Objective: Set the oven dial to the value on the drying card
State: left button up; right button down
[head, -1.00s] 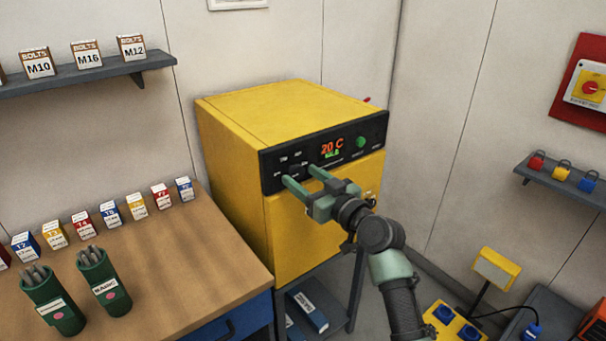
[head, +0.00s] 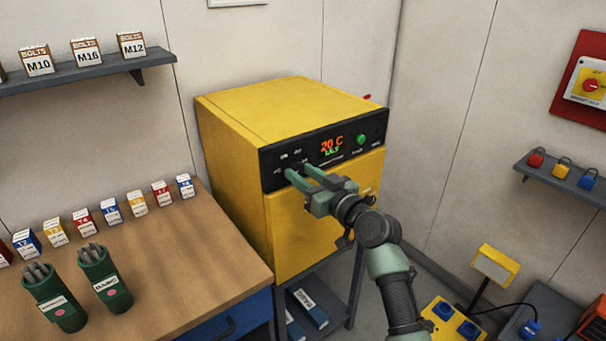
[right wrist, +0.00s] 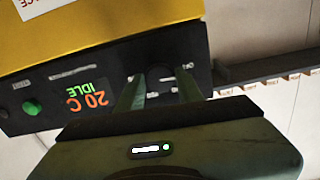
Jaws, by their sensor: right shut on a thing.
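The yellow oven (head: 300,105) stands against the back wall with a black control panel on its front. Its display (head: 331,146) shows 20 C in orange, with green text below that reads IDLE in the right wrist view (right wrist: 87,98). My right gripper (head: 298,171) is at the left part of the panel. Its fingers are shut on the dark oven dial (right wrist: 160,78), one on either side. Small white marks lie around the dial; I cannot read their values. A green button (head: 362,140) sits right of the display. No readable drying card shows. My left gripper is not in view.
A wooden bench (head: 190,250) with several small labelled boxes and two green rod holders (head: 104,278) is at left. A shelf (head: 110,72) with bolt boxes hangs above it.

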jog(key=m+p, duration=0.1)
jog(key=m, duration=0.4)
jog(key=shift+m+p, duration=0.35)
jog(key=shift+m, duration=0.05)
jog(key=m+p, duration=0.1)
jog(key=m, duration=0.4)
jog(key=shift+p, duration=0.35)
jog(key=shift+f, duration=0.1)
jog(key=c, duration=0.9)
grip_release()
jog(key=shift+c, duration=0.2)
jog(key=b+v, duration=0.1)
jog(key=v, duration=0.7)
